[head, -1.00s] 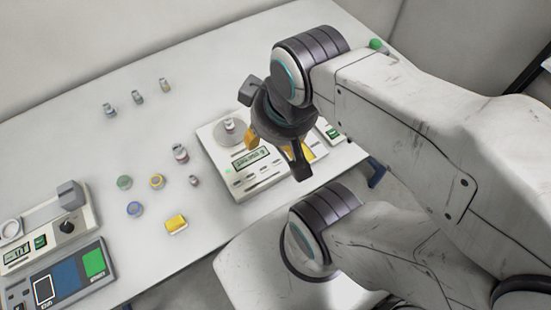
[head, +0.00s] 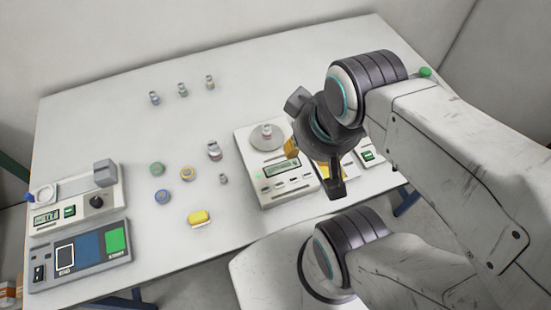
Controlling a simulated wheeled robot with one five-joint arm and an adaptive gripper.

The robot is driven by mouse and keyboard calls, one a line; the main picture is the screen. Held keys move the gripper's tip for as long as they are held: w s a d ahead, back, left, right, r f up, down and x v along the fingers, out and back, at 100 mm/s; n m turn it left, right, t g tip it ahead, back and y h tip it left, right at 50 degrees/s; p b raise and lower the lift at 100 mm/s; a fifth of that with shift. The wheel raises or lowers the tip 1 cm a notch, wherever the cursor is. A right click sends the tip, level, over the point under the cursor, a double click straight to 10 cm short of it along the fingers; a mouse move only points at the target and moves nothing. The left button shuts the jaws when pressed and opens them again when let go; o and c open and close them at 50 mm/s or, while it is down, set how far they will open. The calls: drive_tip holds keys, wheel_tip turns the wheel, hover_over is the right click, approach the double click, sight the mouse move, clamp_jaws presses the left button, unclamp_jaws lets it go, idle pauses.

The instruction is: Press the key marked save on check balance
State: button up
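A white balance (head: 283,190) stands near the front edge of the table, right of the middle. It has a round pan (head: 262,140) with a small vial (head: 267,130) on it, a lit green display (head: 283,168) and a row of small keys along its front. The key labels are too small to read, so I cannot pick out save. My dark gripper (head: 337,187) hangs over the right side of this balance and hides part of it. Its fingers overlap in this view; I cannot tell whether they are open or touching anything.
A second device (head: 367,155) shows partly behind my gripper. A device with a knob (head: 96,201) and a panel (head: 118,258) are at far left.

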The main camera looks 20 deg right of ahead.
clamp_jaws()
drive_tip(key=c, duration=0.5)
unclamp_jaws()
idle(0.4)
